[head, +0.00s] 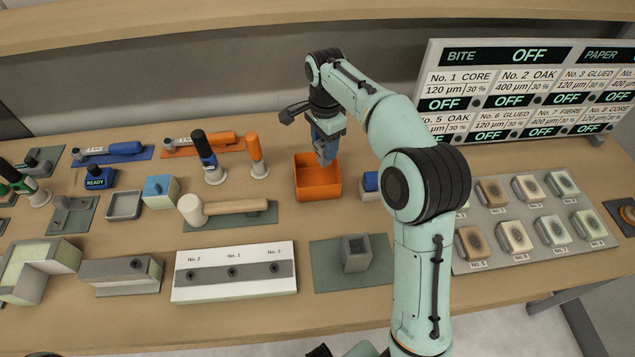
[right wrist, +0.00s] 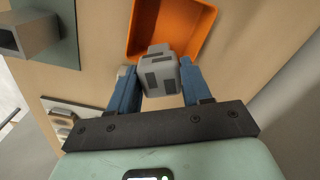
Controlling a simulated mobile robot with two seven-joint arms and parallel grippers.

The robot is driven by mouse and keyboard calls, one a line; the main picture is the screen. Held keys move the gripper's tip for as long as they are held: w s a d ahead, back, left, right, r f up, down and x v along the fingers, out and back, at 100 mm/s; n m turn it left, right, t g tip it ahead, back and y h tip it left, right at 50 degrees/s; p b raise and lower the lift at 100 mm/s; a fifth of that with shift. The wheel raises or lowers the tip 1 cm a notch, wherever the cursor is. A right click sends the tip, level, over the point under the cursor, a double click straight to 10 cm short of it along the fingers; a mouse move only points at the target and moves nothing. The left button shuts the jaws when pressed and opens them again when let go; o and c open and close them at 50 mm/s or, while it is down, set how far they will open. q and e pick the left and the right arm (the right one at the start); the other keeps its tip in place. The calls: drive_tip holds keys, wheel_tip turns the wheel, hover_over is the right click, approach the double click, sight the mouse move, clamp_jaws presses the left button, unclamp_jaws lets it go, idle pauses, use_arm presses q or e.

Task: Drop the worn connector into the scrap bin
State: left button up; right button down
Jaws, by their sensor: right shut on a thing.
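The worn connector (right wrist: 160,76) is a grey block with darker patches, seen in the right wrist view between the two blue fingers of my right gripper (right wrist: 156,90). The gripper is shut on it. The scrap bin is an orange open-topped box (head: 318,188) on the bench in the head view, and it also shows in the right wrist view (right wrist: 192,14) just beyond the connector. In the head view my right gripper (head: 326,158) points down over the bin's back part. The connector cannot be made out there. The bin's visible inside looks empty.
A mallet (head: 235,207) lies left of the bin. A grey square socket (head: 356,253) on a green mat and a white numbered block (head: 234,272) stand in front. A tray of numbered pads (head: 520,228) is at right. A display board (head: 525,90) stands behind.

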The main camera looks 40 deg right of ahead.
drive_tip(key=shift+f, duration=0.6)
use_arm(q)
drive_tip(key=shift+s+f, duration=0.3)
drive_tip(key=shift+f, duration=0.25)
use_arm(e)
drive_tip(key=shift+c, duration=2.1)
unclamp_jaws()
drive_tip(key=shift+w, duration=0.1)
use_arm(q)
drive_tip(key=shift+w+r, duration=0.1)
use_arm(e)
drive_tip(key=shift+r, duration=0.15)
use_arm(q)
drive_tip(key=w+r+p, duration=0.2)
drive_tip(key=r, duration=0.1)
drive_tip(key=w+r+p, duration=0.1)
drive_tip(key=shift+r, duration=0.3)
use_arm(e)
wheel_tip(320, 180, up, 13)
